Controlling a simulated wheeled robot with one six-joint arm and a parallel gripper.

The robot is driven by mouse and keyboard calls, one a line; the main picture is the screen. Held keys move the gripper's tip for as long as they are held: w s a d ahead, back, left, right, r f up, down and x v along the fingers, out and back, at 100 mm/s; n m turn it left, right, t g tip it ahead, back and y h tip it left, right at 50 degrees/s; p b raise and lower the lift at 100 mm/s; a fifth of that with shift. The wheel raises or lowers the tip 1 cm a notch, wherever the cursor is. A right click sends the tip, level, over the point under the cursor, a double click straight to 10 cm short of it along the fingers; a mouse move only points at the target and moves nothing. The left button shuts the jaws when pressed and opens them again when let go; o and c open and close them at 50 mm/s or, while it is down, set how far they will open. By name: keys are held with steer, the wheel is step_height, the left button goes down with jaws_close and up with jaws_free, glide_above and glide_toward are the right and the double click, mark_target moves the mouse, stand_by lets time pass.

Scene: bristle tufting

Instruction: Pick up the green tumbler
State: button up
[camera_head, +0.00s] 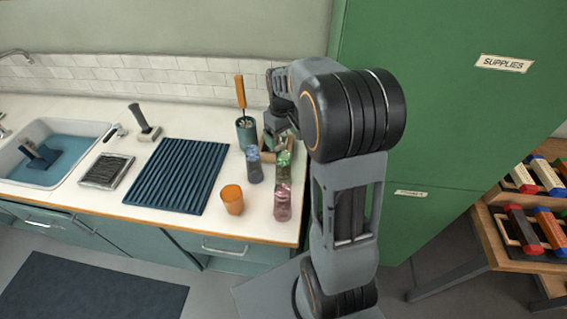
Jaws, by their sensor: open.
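The green tumbler (284,164) stands on the counter near its right end, partly hidden by my arm. A pink see-through tumbler (283,203) stands just in front of it and a blue tumbler (254,167) stands to its left. My gripper (280,143) is open, just above and behind the green tumbler in the picture. Its fingertips are small and partly hidden, and I cannot tell whether they touch the tumbler. Nothing shows between them.
An orange cup (232,200) stands near the counter's front edge. A ridged blue drying mat (178,176) lies left. A green cabinet (440,130) stands right.

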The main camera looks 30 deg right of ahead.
mark_target(283, 156)
steer(key=f, duration=0.8)
steer(key=shift+w+d+f+p, duration=0.2)
steer(key=shift+w+p, duration=0.05)
steer(key=shift+p, duration=0.1)
steer(key=shift+d+f+p, duration=0.1)
steer(key=shift+f+p, duration=0.55)
steer(key=shift+f, duration=2.15)
steer(key=c, duration=1.3)
steer(key=shift+r, duration=0.1)
